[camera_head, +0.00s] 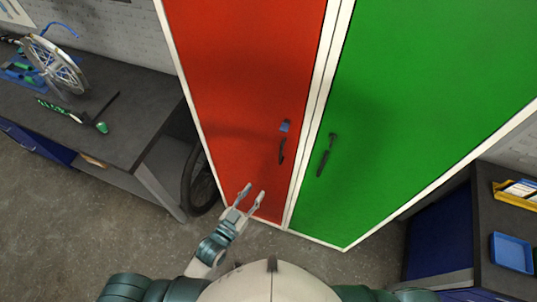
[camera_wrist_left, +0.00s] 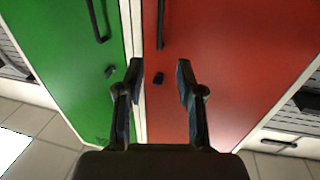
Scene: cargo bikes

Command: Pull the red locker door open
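The red locker door (camera_head: 245,80) stands shut in its white frame in the head view. Its dark vertical handle (camera_head: 282,151) is near the right edge, below a small blue-grey fitting (camera_head: 285,126). My left gripper (camera_head: 253,191) is open and empty, below and left of that handle and apart from it. In the left wrist view, which appears upside down, the open fingers (camera_wrist_left: 159,68) point toward the doors. The red door (camera_wrist_left: 230,60) is on the right there, with its handle (camera_wrist_left: 160,22) at the top edge. My right gripper is not in view.
The green locker door (camera_head: 420,100) with its own dark handle (camera_head: 326,155) adjoins on the right, also shut. Another bench with a blue tray (camera_head: 511,253) is at right.

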